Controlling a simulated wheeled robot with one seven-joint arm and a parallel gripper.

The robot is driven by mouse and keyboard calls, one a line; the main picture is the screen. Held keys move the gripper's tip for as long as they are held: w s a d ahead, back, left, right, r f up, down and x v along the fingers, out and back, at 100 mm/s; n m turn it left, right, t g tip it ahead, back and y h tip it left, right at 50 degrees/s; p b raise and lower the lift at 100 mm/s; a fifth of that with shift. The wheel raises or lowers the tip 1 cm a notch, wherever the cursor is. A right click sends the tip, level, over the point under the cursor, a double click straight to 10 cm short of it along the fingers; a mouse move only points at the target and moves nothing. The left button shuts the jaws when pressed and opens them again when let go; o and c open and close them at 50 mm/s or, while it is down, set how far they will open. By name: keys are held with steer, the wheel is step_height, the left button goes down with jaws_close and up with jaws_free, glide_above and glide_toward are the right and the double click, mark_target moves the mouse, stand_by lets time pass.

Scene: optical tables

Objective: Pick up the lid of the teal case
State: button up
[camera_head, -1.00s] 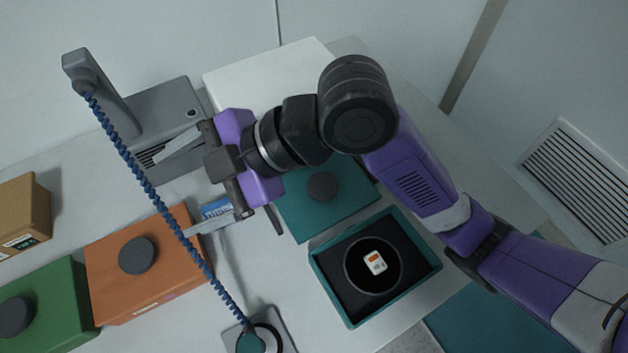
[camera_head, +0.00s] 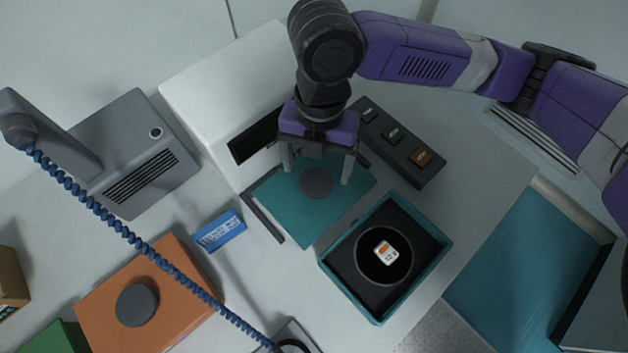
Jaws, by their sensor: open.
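The teal lid (camera_head: 311,222) lies flat beside the open teal case (camera_head: 436,243), up and left of it. A round dark grey knob (camera_head: 316,183) stands on the lid. The case has a black inside with a round recess, where a small white and orange item (camera_head: 386,252) lies. My gripper (camera_head: 317,172) is open and points down over the lid, with its two fingers on either side of the knob. I cannot tell how far above the lid the fingertips are. The gripper body hides the lid's far edge.
A white box (camera_head: 215,85) with a dark slot stands behind the lid. A dark panel with several buttons (camera_head: 408,150) is to the right. A blue box (camera_head: 219,231), an orange case (camera_head: 185,300) and a grey device (camera_head: 135,150) are left. A blue coiled cable (camera_head: 140,241) crosses the left side.

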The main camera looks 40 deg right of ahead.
mark_target(316, 181)
steer(key=shift+s+a+f, duration=0.15)
steer(key=shift+f, duration=2.05)
steer(key=c, duration=1.7)
steer(key=shift+o, duration=0.2)
steer(key=shift+r, duration=0.1)
